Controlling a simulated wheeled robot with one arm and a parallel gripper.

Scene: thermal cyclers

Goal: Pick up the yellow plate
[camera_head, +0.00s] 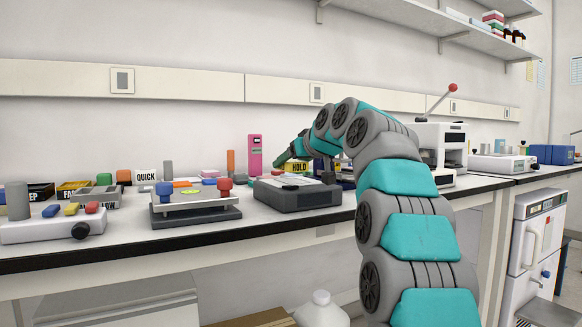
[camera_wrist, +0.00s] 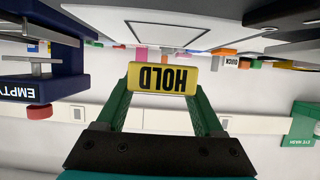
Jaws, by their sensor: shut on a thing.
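The yellow plate, marked HOLD in black, is between the green fingers of my gripper (camera_wrist: 162,84) in the wrist view, where the lettering appears upside down. My gripper is shut on the plate (camera_wrist: 177,79), one finger at each side edge. In the head view the yellow plate (camera_head: 299,167) shows just behind the grey device (camera_head: 297,193), beside my green fingers (camera_head: 283,157). Its lower edge is hidden there, and I cannot tell whether it touches anything below.
A pink block (camera_head: 254,153) stands left of my gripper. A device with red and blue knobs (camera_head: 195,203) and a white QUICK sign (camera_head: 146,176) are further left. A white press (camera_head: 438,150) stands right. A dark blue device marked EMPTY (camera_wrist: 42,82) is close in the wrist view.

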